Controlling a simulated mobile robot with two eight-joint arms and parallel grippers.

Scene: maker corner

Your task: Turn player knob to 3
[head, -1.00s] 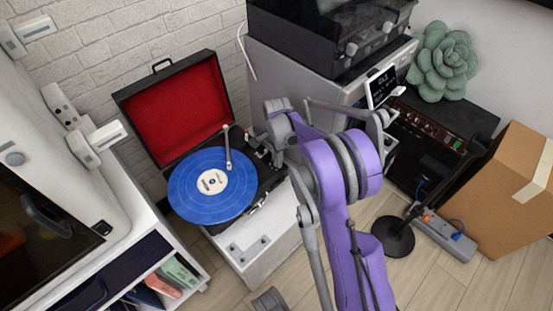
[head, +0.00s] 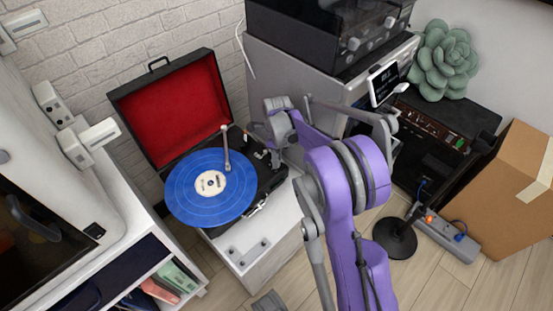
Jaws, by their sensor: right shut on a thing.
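The record player (head: 272,182) stands open on a white cabinet, with its red-lined lid (head: 172,108) up and a blue record (head: 211,188) on the platter. Its tonearm (head: 226,146) reaches over the record. My right gripper (head: 268,154) is at the back right corner of the player deck, beyond the purple elbow of my right arm. It is shut on the player knob, which is mostly hidden by the gripper. The knob's markings and setting are too small and covered to read. My left gripper is not in view.
A dark-topped machine (head: 325,35) on a grey cabinet stands behind my arm. A small screen (head: 384,83) is right of my wrist. An amplifier (head: 432,130) with a green succulent (head: 443,61), a cardboard box (head: 508,195) and a power strip (head: 447,236) are at right.

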